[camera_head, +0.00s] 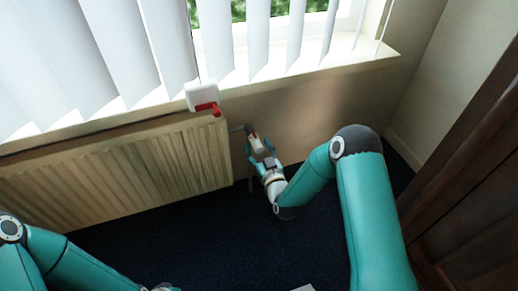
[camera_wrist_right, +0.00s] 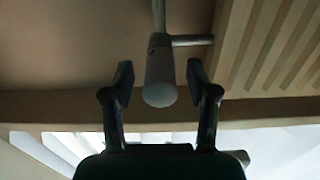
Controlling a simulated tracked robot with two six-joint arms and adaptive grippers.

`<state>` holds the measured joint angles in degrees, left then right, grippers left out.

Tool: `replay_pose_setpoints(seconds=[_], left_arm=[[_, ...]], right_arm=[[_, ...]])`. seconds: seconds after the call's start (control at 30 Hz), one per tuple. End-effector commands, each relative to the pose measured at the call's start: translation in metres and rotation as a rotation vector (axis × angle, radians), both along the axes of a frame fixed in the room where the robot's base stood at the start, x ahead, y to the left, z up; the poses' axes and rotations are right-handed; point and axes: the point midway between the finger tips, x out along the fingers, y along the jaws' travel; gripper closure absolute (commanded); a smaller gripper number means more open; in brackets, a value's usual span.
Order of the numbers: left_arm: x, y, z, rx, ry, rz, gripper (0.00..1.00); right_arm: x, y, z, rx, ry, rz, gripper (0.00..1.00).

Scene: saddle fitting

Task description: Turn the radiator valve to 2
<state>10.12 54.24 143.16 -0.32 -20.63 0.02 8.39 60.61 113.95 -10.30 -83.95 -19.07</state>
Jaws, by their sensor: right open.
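The radiator valve (camera_head: 254,139) is at the right end of the radiator (camera_head: 150,165), low on the wall. In the right wrist view its pale rounded head (camera_wrist_right: 160,80) is in the middle, on a pipe with a side branch to the radiator. No number can be read on it. My right gripper (camera_head: 260,156) is open at the valve. In the right wrist view its fingers (camera_wrist_right: 159,76) stand on either side of the head, with a gap on each side.
A white box with a red handle (camera_head: 207,106) is at the window sill above the radiator's right end. White vertical blinds (camera_head: 110,45) hang at the window. A dark wooden cabinet (camera_head: 470,190) stands at the right. Dark floor (camera_head: 225,235) is clear before the radiator.

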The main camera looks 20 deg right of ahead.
Motion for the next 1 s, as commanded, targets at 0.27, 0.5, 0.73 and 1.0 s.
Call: replay_pose_setpoints(seconds=[0.27,0.5,0.73,1.0], left_arm=[[0.0000,0.0000,0.0000,0.000,0.000,0.000,0.60],[0.0000,0.0000,0.0000,0.000,0.000,0.000,0.60],[0.0000,0.0000,-0.0003,0.000,0.000,0.000,0.60],[0.0000,0.0000,-0.0052,0.000,0.000,0.000,0.60]], right_arm=[[0.0013,0.0001,0.0004,0.000,0.000,0.000,0.42],[0.0011,0.0003,0.0002,0.000,0.000,0.000,0.81],[0.0010,-0.0017,0.0000,0.002,0.000,-0.001,1.00],[0.0010,-0.0008,-0.0011,0.065,0.002,-0.003,1.00]])
